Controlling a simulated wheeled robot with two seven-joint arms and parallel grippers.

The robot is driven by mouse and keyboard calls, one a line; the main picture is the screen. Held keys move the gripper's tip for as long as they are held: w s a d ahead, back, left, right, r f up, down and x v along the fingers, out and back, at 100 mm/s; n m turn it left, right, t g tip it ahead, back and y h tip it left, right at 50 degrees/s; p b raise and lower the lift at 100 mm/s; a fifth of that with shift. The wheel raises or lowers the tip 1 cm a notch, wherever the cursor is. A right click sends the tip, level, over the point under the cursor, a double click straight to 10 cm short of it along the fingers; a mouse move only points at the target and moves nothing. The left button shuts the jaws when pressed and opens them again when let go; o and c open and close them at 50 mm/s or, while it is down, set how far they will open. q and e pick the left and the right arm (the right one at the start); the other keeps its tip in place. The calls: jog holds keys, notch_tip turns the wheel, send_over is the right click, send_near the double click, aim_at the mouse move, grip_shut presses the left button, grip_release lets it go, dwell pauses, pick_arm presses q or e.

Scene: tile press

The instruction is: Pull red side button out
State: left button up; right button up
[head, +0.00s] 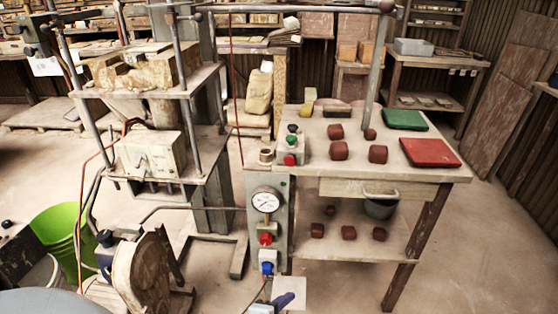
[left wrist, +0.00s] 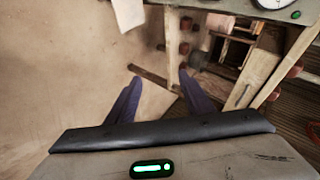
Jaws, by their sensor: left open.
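A grey control panel (head: 282,225) stands at the front left of the work table. It carries a round white gauge (head: 265,200), a red button (head: 265,239) below it and a blue knob (head: 267,268) at the bottom. A small box on the table also has a red button (head: 290,160) on its face. I cannot tell which is the side button. My left gripper (left wrist: 159,75) is open and empty, its dark blue fingers apart from the panel. A dark blue piece (head: 283,300) at the bottom of the head view looks like one finger. My right gripper is not in view.
The table (head: 325,178) holds several red-brown blocks, a green tile (head: 404,119) and a red tile (head: 430,153). A press (head: 150,153) with rods stands to the left, with a green bucket (head: 58,235). The floor at right is clear.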

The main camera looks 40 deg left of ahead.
pick_arm(q)
jog(key=w+a+r+m+t+y, duration=0.25)
jog(key=w+a+r+m, duration=0.35)
jog(key=w+r+m, duration=0.3)
jog(key=m+t+y+p, duration=0.2)
jog(key=m+y, duration=0.4)
jog(key=m, duration=0.2)
send_near(290, 161)
jog(key=x, duration=0.7)
jog(key=shift+f+b, duration=0.1)
jog(key=shift+b, duration=0.3)
jog(key=shift+w+a+h, duration=0.25)
jog(key=shift+w+a, duration=0.05)
jog(key=shift+w, duration=0.05)
